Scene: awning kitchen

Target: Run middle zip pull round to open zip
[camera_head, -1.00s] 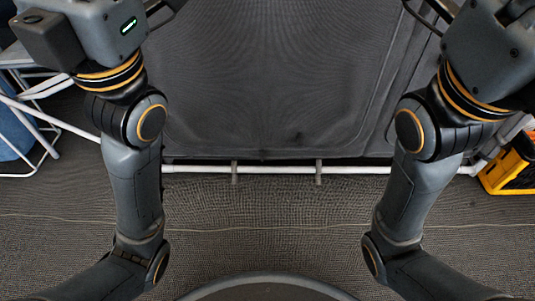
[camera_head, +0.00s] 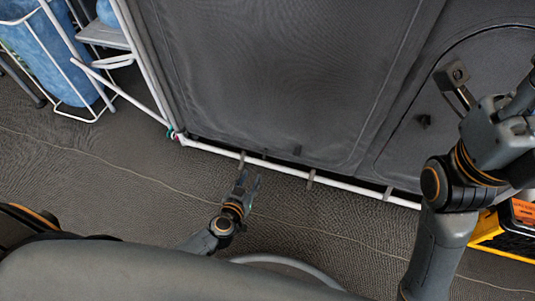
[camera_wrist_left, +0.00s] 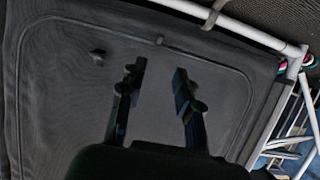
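The dark mesh awning wall (camera_head: 275,65) has curved seams. A small dark tab (camera_head: 297,150), perhaps the middle zip pull, sits near the panel's lower edge in the head view. In the left wrist view a dark tab (camera_wrist_left: 97,53) stands out from the cloth, and a smaller one (camera_wrist_left: 160,40) lies on the seam by the panel's edge. I cannot tell which is the middle pull. My left gripper (camera_head: 248,182) is low in front of the wall; its fingers (camera_wrist_left: 160,72) are apart and empty. My right arm is at the right; its fingers are not clearly visible.
A white pole (camera_head: 270,167) runs along the wall's foot. Another dark tab (camera_head: 423,121) is on the right panel. White racks with blue containers (camera_head: 45,45) stand at the left, a yellow crate (camera_head: 490,238) at the right. The grey floor between is open.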

